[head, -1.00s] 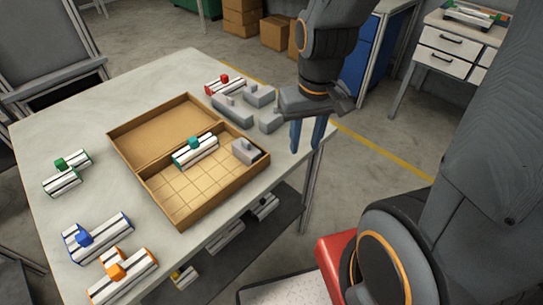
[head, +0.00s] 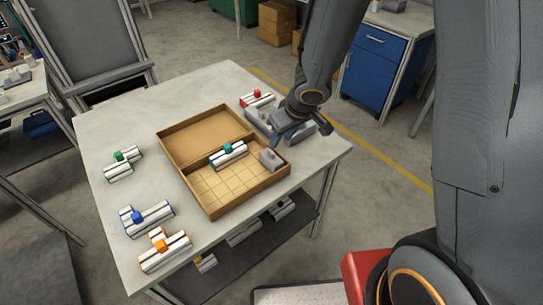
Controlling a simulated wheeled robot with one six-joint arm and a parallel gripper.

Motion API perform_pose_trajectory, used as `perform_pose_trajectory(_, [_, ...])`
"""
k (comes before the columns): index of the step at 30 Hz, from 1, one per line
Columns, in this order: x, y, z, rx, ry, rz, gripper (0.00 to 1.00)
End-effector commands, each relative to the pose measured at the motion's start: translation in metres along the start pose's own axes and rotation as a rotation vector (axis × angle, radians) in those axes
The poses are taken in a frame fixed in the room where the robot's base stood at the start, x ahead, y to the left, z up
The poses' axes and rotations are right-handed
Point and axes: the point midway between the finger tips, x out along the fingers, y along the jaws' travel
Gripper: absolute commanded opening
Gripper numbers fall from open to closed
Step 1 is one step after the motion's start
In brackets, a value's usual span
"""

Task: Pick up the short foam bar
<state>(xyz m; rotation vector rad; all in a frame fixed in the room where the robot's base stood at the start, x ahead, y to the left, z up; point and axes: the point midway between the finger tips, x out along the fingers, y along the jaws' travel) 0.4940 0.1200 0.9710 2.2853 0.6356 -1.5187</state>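Several plain grey foam pieces lie at the back right of the table. One grey foam bar (head: 259,121) shows left of my gripper, and another grey piece (head: 302,133) shows just right of it. The wrist hides part of the grey pieces, so I cannot tell which is the short foam bar or whether the fingers touch one. A smaller grey block (head: 270,160) sits in the right corner of the open cardboard box (head: 196,199).
A teal-topped striped piece (head: 228,152) lies in the box. Striped pieces topped red (head: 257,98), green (head: 122,163), blue (head: 146,218) and orange (head: 164,249) stand on the table (head: 110,120). The box walls rise close to the grey pieces.

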Motion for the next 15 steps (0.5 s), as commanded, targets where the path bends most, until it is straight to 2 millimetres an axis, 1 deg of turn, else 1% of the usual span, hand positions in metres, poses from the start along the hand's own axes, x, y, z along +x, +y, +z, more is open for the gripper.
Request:
perform_pose_trajectory(1, [0.001,-0.006,-0.001,-0.013,0.000,-0.017,0.31])
perform_pose_trajectory(4, [0.006,-0.012,-0.002,-0.024,0.001,-0.035,0.31])
perform_pose_trajectory(10, [0.026,-0.012,-0.002,-0.027,0.002,-0.037,0.31])
perform_pose_trajectory(15, [0.036,-0.012,-0.002,-0.026,0.001,-0.036,0.31])
